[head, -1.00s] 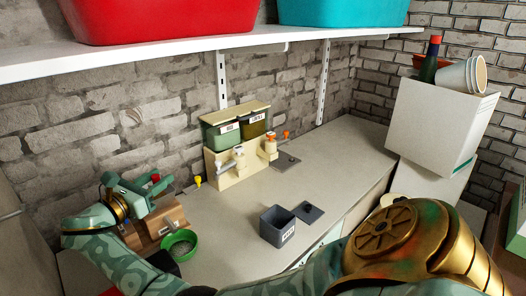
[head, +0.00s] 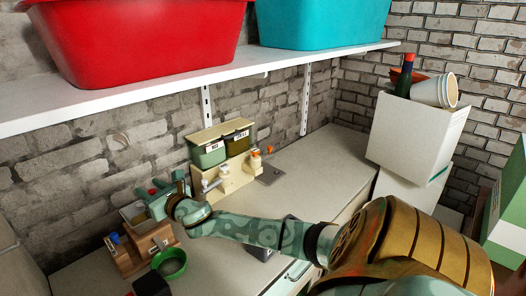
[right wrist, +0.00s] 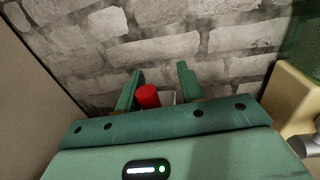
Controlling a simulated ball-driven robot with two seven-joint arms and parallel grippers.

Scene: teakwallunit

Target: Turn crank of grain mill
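The wooden grain mill (head: 143,250) stands at the left end of the counter, with a green bowl (head: 170,264) at its front. My right gripper (head: 152,193) is above and behind the mill's wooden body and hides part of its top. In the right wrist view, a red knob (right wrist: 148,97), apparently the crank's, sits between the two green fingers, nearer the left one. The fingers (right wrist: 160,86) are apart, with a gap on the knob's right side. The rest of the crank is mostly hidden. My left gripper is not in view.
Green bins on a cream dispenser stand (head: 238,176) are right of the mill against the brick wall. A dark grey canister (head: 262,254) is partly hidden behind my right arm. A shelf (head: 180,92) with red and teal tubs hangs above. A white box (head: 415,140) stands at right.

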